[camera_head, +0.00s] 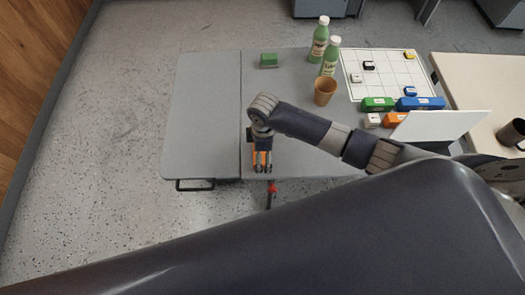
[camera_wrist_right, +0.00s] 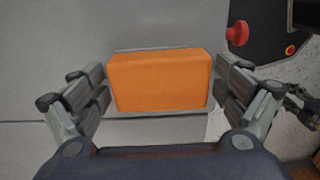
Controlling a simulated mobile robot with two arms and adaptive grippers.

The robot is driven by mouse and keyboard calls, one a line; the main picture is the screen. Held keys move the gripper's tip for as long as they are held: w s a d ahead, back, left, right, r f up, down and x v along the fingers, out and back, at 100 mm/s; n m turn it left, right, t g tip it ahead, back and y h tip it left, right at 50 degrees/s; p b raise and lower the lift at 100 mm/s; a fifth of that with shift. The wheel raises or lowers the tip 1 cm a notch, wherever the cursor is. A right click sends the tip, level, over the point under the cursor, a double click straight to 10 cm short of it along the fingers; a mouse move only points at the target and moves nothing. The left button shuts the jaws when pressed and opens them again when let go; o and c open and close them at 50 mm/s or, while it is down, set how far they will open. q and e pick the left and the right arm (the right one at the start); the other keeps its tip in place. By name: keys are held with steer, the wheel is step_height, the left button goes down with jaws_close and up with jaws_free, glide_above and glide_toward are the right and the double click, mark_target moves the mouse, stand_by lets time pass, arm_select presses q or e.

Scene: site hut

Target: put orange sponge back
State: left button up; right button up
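The orange sponge (camera_wrist_right: 160,82) fills the space between the fingers of my right gripper (camera_wrist_right: 160,90) in the right wrist view. Both finger pairs meet its short sides, so the gripper appears shut on it. In the head view my right gripper (camera_head: 262,161) points down at the front edge of the grey table (camera_head: 205,125), just right of its seam, with orange showing between the fingers. I cannot tell whether the sponge touches the table. My left gripper is not in view.
A green sponge-like block (camera_head: 268,60) lies at the table's back. Two green bottles (camera_head: 319,40) and a brown cup (camera_head: 325,91) stand right of it. A gridded white board (camera_head: 385,75) holds small blocks; larger coloured blocks (camera_head: 378,104) line its front. The table's left half is clear.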

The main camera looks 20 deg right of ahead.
stand_by(0.3)
step_height(320, 180, up, 12)
steer(key=shift+r+b, duration=0.2)
steer(key=shift+b, duration=0.1)
stand_by(0.4)
